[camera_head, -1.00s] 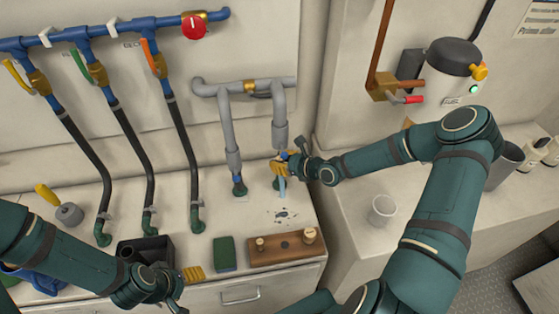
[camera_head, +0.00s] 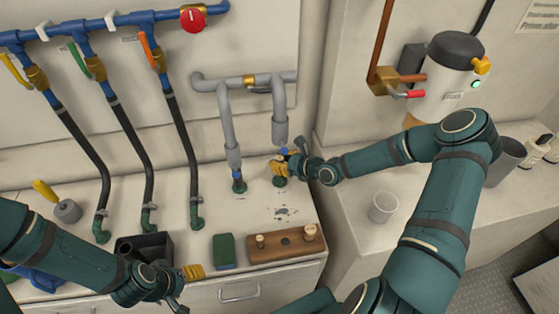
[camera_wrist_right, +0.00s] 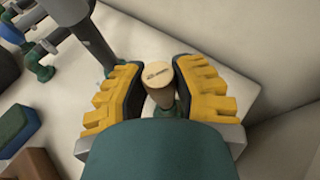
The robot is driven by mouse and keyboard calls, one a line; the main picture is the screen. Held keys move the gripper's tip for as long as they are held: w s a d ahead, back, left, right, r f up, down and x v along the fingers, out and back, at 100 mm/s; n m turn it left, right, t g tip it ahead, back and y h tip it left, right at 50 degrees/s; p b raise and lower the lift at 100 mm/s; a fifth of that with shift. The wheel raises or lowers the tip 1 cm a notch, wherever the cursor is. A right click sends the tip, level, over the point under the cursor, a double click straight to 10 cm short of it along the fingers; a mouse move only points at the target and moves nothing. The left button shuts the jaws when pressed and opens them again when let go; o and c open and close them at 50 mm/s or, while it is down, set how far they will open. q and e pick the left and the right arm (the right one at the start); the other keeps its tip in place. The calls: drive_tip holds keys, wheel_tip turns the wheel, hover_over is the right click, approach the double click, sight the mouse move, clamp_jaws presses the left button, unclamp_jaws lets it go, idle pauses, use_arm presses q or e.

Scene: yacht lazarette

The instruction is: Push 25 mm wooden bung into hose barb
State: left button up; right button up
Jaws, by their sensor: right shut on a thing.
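My right gripper (camera_head: 280,168) is at the foot of the right-hand grey pipe. In the right wrist view the gripper (camera_wrist_right: 160,90) is shut on a pale wooden bung (camera_wrist_right: 159,84), its ribbed yellow pads on either side. The bung's flat top carries a small dark mark, too blurred to read. Directly below it is the green hose barb (camera_wrist_right: 166,112), also showing under the gripper in the head view (camera_head: 279,182). How far the bung sits in the barb is hidden. My left gripper (camera_head: 193,273) is low at the left; its opening is unclear.
A wooden block (camera_head: 262,254) with bungs and a green sponge (camera_head: 223,249) lie at the bench front. A second grey pipe (camera_head: 228,130) stands left of my right gripper. A clear cup (camera_head: 383,208) is on the right counter. Wet spots mark the bench.

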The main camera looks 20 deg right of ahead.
drive_tip(key=shift+f, duration=0.35)
drive_tip(key=o, duration=0.9)
drive_tip(key=shift+s, duration=0.1)
drive_tip(key=v, duration=1.2)
drive_tip(key=shift+f, duration=0.15)
